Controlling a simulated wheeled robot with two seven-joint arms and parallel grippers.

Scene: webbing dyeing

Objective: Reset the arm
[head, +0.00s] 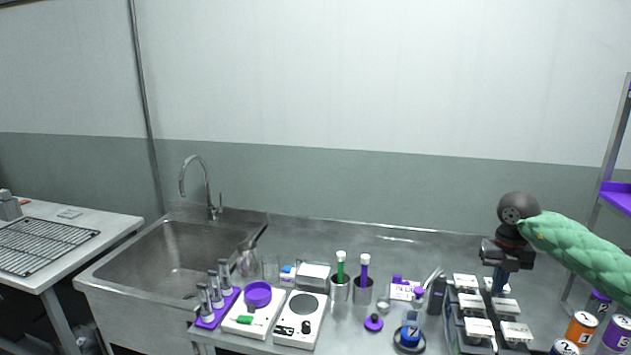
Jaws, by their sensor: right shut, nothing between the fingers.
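My right arm, in a green padded sleeve, comes in from the right. My right gripper (497,288) points down over the rack of white-topped clips (479,327) at the right of the steel counter. Its dark fingers are together, with nothing seen between them. The fingertips are close to the white tops; I cannot tell if they touch. My left gripper is not in view.
Cans (580,328) stand at right. A sink (175,255) is at left. The counter's back strip is clear.

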